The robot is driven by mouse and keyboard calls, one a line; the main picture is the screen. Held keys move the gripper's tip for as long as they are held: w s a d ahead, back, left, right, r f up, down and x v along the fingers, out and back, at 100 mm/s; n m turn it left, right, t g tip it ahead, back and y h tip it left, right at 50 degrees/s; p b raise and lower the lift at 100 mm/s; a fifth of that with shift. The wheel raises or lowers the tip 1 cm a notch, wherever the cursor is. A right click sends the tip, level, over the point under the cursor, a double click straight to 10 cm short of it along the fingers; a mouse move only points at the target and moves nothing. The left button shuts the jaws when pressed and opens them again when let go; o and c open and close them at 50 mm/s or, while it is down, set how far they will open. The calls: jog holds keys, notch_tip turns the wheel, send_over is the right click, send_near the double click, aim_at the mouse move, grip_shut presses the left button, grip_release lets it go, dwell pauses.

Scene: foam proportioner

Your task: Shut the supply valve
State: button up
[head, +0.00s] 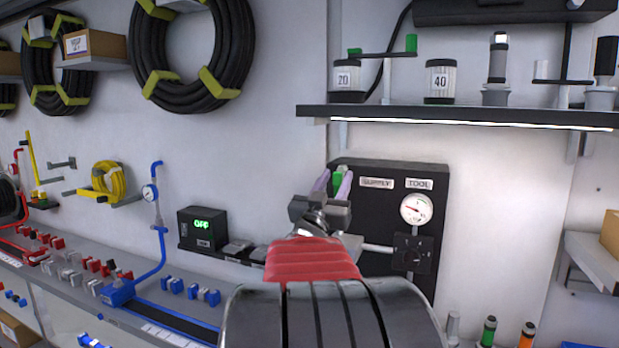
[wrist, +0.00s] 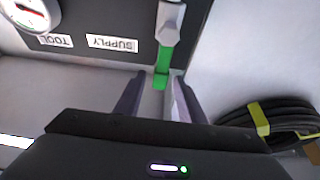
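The supply valve has a green lever (wrist: 163,66) on a grey body (wrist: 171,18), on a dark panel (head: 435,185) beside the "SUPPLY" label (head: 377,183). The label also shows upside down in the wrist view (wrist: 112,43). In the head view the green lever (head: 338,178) stands up, and my gripper hides the valve body. My gripper (wrist: 157,80) is open, with one finger on each side of the lever's free end. A gap shows on the left side; the right finger is very near the lever, and I cannot tell if they touch. It shows in the head view (head: 332,184).
A black box reading "OFF" (head: 202,228) stands to the left. A coiled hose (wrist: 270,122) hangs on the wall.

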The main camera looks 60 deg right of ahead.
jog(key=shift+x, duration=0.75)
grip_shut()
